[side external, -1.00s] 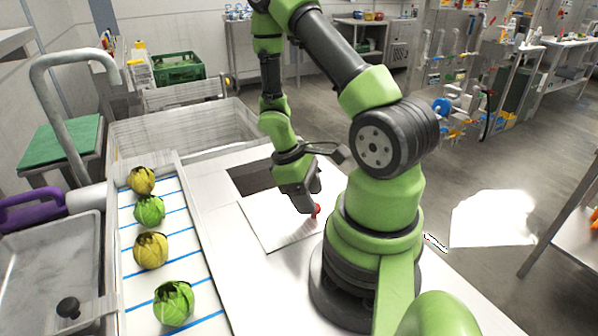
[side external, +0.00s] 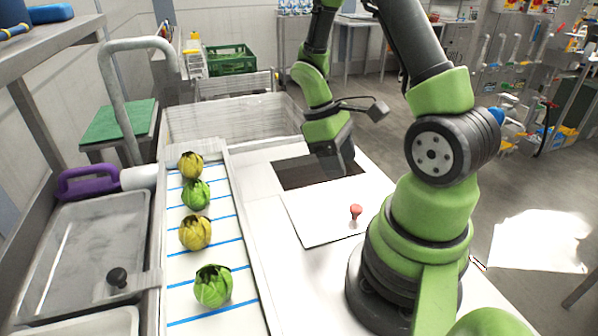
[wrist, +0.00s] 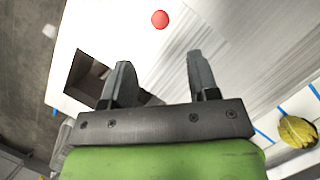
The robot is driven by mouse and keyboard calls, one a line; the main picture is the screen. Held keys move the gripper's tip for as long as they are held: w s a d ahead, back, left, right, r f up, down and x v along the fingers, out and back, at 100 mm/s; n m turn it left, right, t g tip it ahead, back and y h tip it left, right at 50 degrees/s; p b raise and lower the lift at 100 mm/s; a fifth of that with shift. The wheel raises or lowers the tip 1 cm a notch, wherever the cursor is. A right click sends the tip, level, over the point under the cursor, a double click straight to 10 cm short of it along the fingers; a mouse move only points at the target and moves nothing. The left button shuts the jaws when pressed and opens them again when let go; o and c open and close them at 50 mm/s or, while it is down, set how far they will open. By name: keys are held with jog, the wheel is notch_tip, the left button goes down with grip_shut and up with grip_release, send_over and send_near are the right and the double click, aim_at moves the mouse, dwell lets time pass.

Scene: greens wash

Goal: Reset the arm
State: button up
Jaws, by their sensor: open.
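My gripper (side external: 334,172) is raised above the table, over the dark rectangular opening in the side external view. In the wrist view, its two dark fingers (wrist: 161,78) are apart with nothing between them. A small red round-topped piece (side external: 355,211) stands on the white panel, to the right of my gripper and clear of it. It also shows in the wrist view (wrist: 160,19) as a red disc beyond the fingertips.
A white belt with blue lines (side external: 205,259) carries yellow and green heads of greens (side external: 213,286) on the left. The dark opening (side external: 290,174) lies behind the white panel (side external: 322,222). A grey basin (side external: 85,250) and a purple handled thing (side external: 88,182) are further left.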

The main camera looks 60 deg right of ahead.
jog(key=a+r+m+t+y, duration=0.1)
jog(key=a+r+t, duration=0.4)
jog(key=r, duration=0.5)
jog(key=s+a+r+m+t+y, duration=0.1)
jog(key=a+r+m+t, duration=0.2)
jog(key=a+r+t, duration=0.3)
jog(key=a+r, duration=0.4)
jog(key=shift+s+a+t, duration=0.25)
jog(key=shift+a+t, duration=0.05)
